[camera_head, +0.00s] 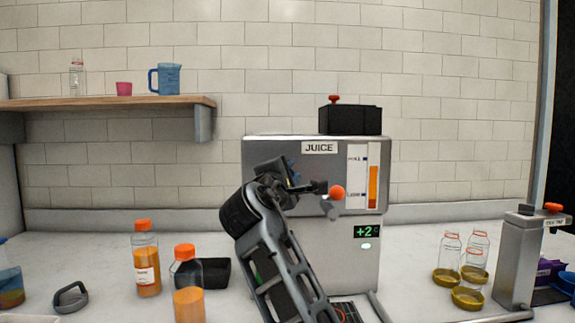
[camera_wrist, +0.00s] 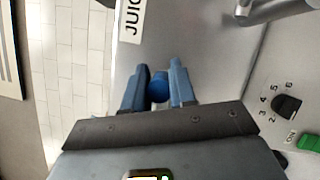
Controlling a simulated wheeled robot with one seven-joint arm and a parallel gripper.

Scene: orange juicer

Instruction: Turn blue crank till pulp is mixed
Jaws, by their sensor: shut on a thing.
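The silver juicer (camera_head: 262,150) stands on the counter, with a JUICE label and a level gauge (camera_head: 374,180) filled orange to roughly two thirds. A green display (camera_head: 367,231) on its front reads +2. My gripper (camera_head: 291,172) is at the upper left of the juicer's front in the head view. In the wrist view, my gripper (camera_wrist: 158,88) has its blue fingers closed around the round blue crank knob (camera_wrist: 159,86). The rest of the crank is hidden by the fingers, and my arm covers part of the juicer front. The pulp cannot be seen directly.
An orange-knobbed tap (camera_head: 337,192) is close right of my gripper. A dial (camera_wrist: 287,106) and green switch (camera_wrist: 309,142) show in the wrist view. Orange-capped bottles (camera_head: 146,262) stand left; jars (camera_head: 448,255) and a grey dispenser (camera_head: 520,260) stand right.

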